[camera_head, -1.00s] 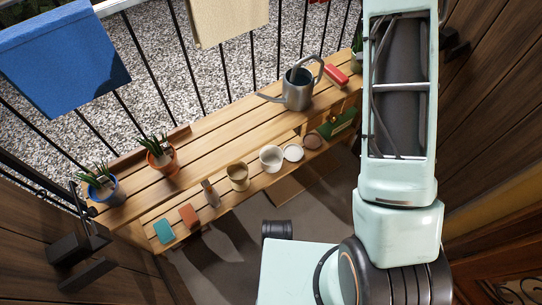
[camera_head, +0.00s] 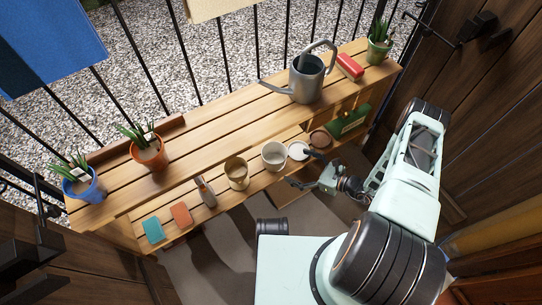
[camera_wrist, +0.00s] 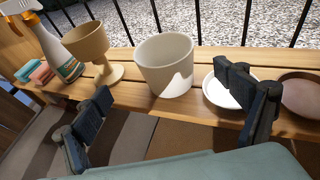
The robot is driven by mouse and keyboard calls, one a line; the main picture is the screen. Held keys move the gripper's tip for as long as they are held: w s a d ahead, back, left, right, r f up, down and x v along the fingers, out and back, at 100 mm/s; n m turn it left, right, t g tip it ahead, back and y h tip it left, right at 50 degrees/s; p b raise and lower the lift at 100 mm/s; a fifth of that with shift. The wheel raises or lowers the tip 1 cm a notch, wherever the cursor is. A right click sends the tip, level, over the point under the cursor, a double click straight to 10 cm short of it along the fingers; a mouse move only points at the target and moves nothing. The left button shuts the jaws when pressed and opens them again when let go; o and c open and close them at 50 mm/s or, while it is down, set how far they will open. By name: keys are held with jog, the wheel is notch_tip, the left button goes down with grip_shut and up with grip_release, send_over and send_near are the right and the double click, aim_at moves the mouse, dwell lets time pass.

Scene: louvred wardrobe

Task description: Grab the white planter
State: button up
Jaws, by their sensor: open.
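The white planter (camera_head: 273,155) is an empty round pot standing upright on the lower shelf of the wooden bench, between a tan cup and a white dish. In the wrist view the planter (camera_wrist: 166,65) is at the upper middle, beyond and between my two fingers. My gripper (camera_head: 304,170) is open and empty, at the front right of the planter and apart from it. The wrist view shows my gripper's two dark fingers (camera_wrist: 171,108) spread wide, the right one overlapping the white dish in the picture.
Close beside the planter are the tan cup (camera_head: 237,172) on the left and the white dish (camera_head: 298,151) on the right. A brown dish (camera_head: 320,139) and a spray bottle (camera_head: 205,192) share the shelf. A watering can (camera_head: 306,78) stands above on the bench top (camera_head: 215,120).

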jog(key=b, duration=0.4)
send_near(265, 149)
jog(key=shift+t, duration=0.3)
jog(key=x, duration=0.5)
jog(key=shift+a+f, duration=0.1)
jog(key=shift+f, duration=0.25)
jog(key=c, duration=1.3)
jog(key=shift+r+p, duration=0.15)
jog(key=shift+p, duration=0.15)
